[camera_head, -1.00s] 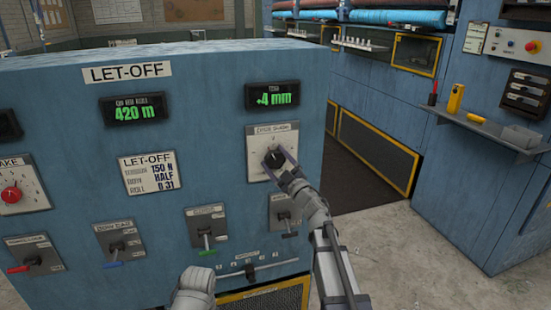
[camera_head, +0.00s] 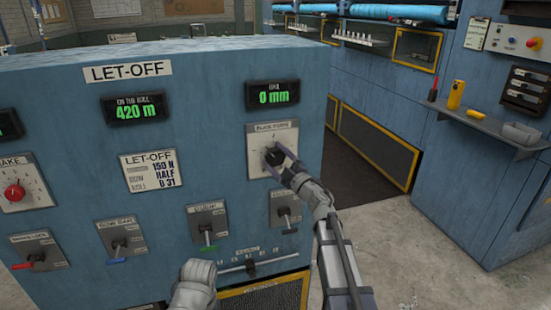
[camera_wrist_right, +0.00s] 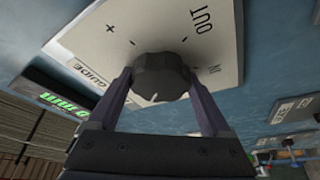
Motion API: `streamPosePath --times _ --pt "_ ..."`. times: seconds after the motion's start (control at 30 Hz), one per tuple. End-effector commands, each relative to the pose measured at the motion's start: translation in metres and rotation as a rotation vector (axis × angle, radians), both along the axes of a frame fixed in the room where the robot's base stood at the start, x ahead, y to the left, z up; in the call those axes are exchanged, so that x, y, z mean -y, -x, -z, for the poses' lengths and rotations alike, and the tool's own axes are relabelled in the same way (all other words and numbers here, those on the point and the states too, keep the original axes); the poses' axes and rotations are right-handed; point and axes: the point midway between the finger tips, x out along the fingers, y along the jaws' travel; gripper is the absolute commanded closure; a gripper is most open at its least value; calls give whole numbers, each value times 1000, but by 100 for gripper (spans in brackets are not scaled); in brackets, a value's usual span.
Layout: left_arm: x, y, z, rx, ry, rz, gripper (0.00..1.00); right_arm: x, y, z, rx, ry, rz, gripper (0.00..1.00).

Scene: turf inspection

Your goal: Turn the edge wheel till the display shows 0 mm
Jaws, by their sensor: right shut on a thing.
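The edge wheel (camera_head: 273,156) is a dark knob on a pale plate (camera_head: 285,135) at the right of the blue let-off panel. The green display (camera_head: 272,95) above it reads 0 mm. My right gripper (camera_head: 277,158) is shut on the wheel. In the right wrist view the dark faceted wheel (camera_wrist_right: 160,78) sits between the two fingers (camera_wrist_right: 162,98), with a plate marked "+", "-", "OUT" and "IN" behind it. My left gripper is not clearly seen; a grey rounded part of my left arm (camera_head: 195,285) shows at the bottom, with no fingers visible.
A second display (camera_head: 136,108) reads 420 m. A shelf (camera_head: 485,120) with small objects is at the right. The floor between is clear.

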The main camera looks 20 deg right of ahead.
Motion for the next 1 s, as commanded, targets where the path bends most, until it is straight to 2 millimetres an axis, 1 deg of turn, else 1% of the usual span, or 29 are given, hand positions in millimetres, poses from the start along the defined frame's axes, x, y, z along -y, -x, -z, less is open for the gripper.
streamPosePath --times 0.03,0.07,0.2,0.47,0.57,0.67,0.77,1.0 --pt "0 0 0 0 0 0 50 -1 0 0 1 1 -2 73" --pt "0 0 0 0 0 0 50 -1 0 0 0 1 -1 15" --pt "0 0 0 0 0 0 50 -1 0 0 1 0 -1 0" --pt "0 0 0 0 0 0 50 0 1 0 0 -1 0 0" --pt "0 0 2 0 0 0 50 2 5 1 -1 0 1 0" --pt "0 0 4 0 0 0 50 5 14 4 0 0 2 0" --pt "0 0 7 0 0 0 50 9 26 7 0 0 1 0" --pt "0 0 15 0 0 0 50 22 62 15 0 0 1 0"
